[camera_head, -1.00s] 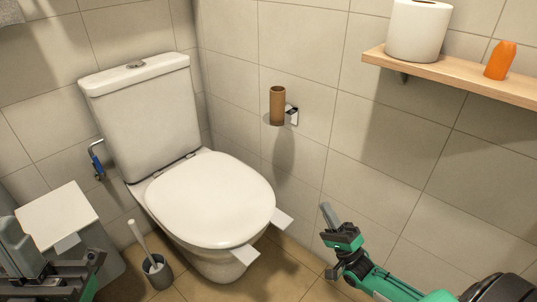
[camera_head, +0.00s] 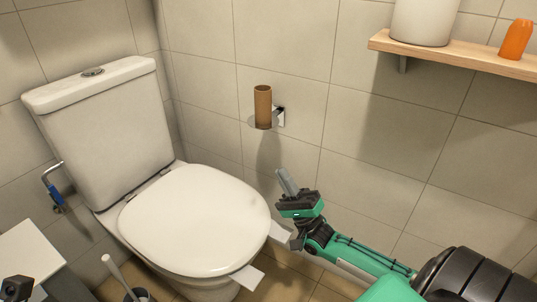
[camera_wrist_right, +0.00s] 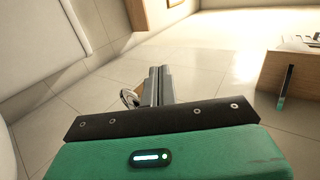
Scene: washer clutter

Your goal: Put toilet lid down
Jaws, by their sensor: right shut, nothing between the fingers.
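The white toilet lid (camera_head: 195,220) lies flat, down over the bowl, in the head view. The toilet's tank (camera_head: 105,130) stands behind it. Two flat white tabs stick out near the front of the lid, one at the right (camera_head: 281,231) and one at the front (camera_head: 247,277). My right gripper (camera_head: 287,182) is shut and empty, to the right of the lid and apart from it, near the tiled wall. Its closed fingers also show in the right wrist view (camera_wrist_right: 156,86). My left gripper does not show clearly; only a dark piece of my left arm is at the lower left edge.
A cardboard roll (camera_head: 263,107) sits on a wall holder behind my right gripper. A wooden shelf (camera_head: 470,58) with a white roll (camera_head: 424,20) and an orange bottle (camera_head: 516,39) is at the upper right. A toilet brush (camera_head: 116,272) stands at the lower left.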

